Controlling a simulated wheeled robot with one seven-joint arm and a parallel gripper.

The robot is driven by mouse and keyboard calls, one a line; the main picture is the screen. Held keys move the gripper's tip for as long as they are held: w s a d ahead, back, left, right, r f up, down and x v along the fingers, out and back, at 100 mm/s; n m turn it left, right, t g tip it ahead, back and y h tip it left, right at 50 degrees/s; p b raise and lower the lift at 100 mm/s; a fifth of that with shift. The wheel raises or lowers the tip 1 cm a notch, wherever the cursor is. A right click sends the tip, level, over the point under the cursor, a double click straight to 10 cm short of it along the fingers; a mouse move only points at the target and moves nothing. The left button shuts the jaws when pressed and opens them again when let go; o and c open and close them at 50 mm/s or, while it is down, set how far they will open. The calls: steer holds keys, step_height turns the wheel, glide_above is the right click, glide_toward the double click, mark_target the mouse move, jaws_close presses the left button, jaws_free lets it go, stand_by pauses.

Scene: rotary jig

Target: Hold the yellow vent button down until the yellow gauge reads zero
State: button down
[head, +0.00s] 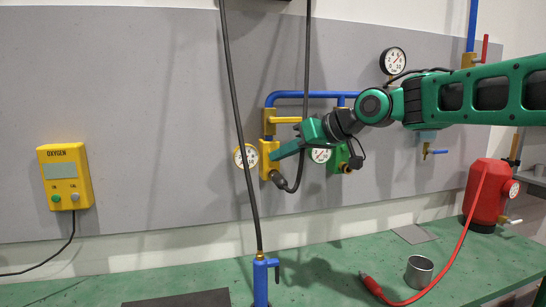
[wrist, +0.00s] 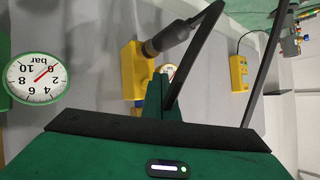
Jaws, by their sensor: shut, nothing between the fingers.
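The yellow block (head: 264,148) is on the grey wall panel, with a yellow-rimmed gauge (head: 241,158) at its left. The gauge needle is too small to read. My gripper (head: 274,156) is shut and empty, its tip at the right side of the yellow block; I cannot tell whether it touches. I cannot make out the vent button, which may be hidden by the fingers. In the wrist view, the shut fingers (wrist: 158,88) point at the yellow block (wrist: 130,72), and the yellow gauge (wrist: 169,71) is mostly hidden behind them.
A black hose plug (head: 280,179) is joined to the yellow block, and its hose loops close to my gripper. A green gauge (wrist: 35,78) is nearby. A yellow oxygen box (head: 65,175) is at the left. A metal cup (head: 419,270) and red cylinder (head: 487,192) stand on the bench.

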steer(key=shift+s+d, duration=0.25)
steer(key=shift+s, duration=0.55)
steer(key=shift+s+d, duration=0.2)
steer(key=shift+s, duration=0.55)
steer(key=shift+s+d, duration=0.25)
steer(key=shift+s, duration=0.55)
steer(key=s+d+f+m+h, duration=0.25)
steer(key=d+f, duration=0.25)
steer(key=d, duration=0.3)
steer(key=s+d+f+m+g+h, duration=0.1)
steer(key=s+d+f+m+h, duration=0.15)
steer(key=d+f, duration=0.45)
steer(key=s+d+f+m+h, duration=0.2)
steer(key=s+d+f+h, duration=0.15)
steer(key=d, duration=0.65)
steer(key=s+d+f+m+g, duration=0.2)
steer(key=s+d+f, duration=0.2)
steer(key=s, duration=0.4)
steer(key=s+d+f+m+g, duration=0.2)
steer(key=s+d+f+m, duration=0.1)
steer(key=s, duration=0.6)
steer(key=s+d+f+m+g+h, duration=0.1)
steer(key=s+d+f+m+g, duration=0.1)
steer(key=s+d+f, duration=0.3)
steer(key=s+d, duration=0.1)
steer(key=s, duration=0.3)
steer(key=shift+f, duration=0.4)
steer(key=shift+d, duration=0.1)
